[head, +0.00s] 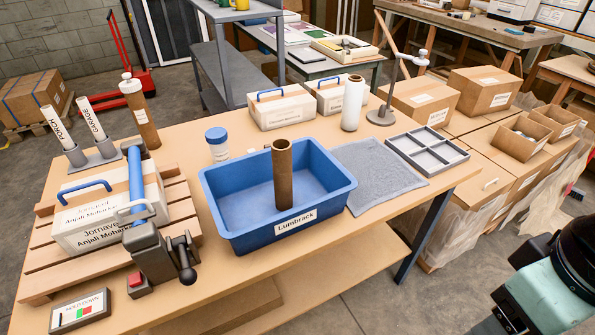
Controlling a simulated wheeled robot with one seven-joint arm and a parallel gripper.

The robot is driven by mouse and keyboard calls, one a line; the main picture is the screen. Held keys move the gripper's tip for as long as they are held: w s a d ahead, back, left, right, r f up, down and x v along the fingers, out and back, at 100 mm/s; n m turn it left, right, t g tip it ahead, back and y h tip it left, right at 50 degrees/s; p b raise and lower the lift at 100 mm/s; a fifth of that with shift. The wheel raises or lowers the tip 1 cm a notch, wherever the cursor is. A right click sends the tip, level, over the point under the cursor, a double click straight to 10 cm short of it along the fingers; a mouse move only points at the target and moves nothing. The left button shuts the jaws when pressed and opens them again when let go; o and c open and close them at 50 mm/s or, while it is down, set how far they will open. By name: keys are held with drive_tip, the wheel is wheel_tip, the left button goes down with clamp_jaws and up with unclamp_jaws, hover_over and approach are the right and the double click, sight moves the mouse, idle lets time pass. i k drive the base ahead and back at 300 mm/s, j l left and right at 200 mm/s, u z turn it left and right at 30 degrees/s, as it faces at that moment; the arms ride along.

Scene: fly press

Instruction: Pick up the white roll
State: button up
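A plain white roll (352,104) stands upright on the wooden workbench (285,270), toward its back right. It stands just right of a white case with a blue handle (331,95) and behind the grey cloth. Nothing holds it. Two other white rolls, one marked PORCH (55,127) and one marked GARAGE (91,117), lean in grey holders at the back left of the bench. Part of my arm, teal and black, shows at the lower right, apart from the bench. I cannot make out my gripper there.
A blue bin (232,237) holds an upright brown tube (283,175). A grey cloth (375,176), a divided tray (427,152) and a lamp-like stand (381,116) are near the white roll. The press (150,250) and cases occupy the left. Cardboard boxes (484,90) stand right.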

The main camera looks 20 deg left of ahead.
sight(355, 84)
drive_tip(key=i+l+u, duration=0.35)
drive_tip(key=i, duration=0.35)
drive_tip(key=i+l+u, duration=0.4)
drive_tip(key=i+l, duration=0.25)
drive_tip(key=i+l+u, duration=0.35)
drive_tip(key=i+l, duration=0.2)
drive_tip(key=l, duration=0.25)
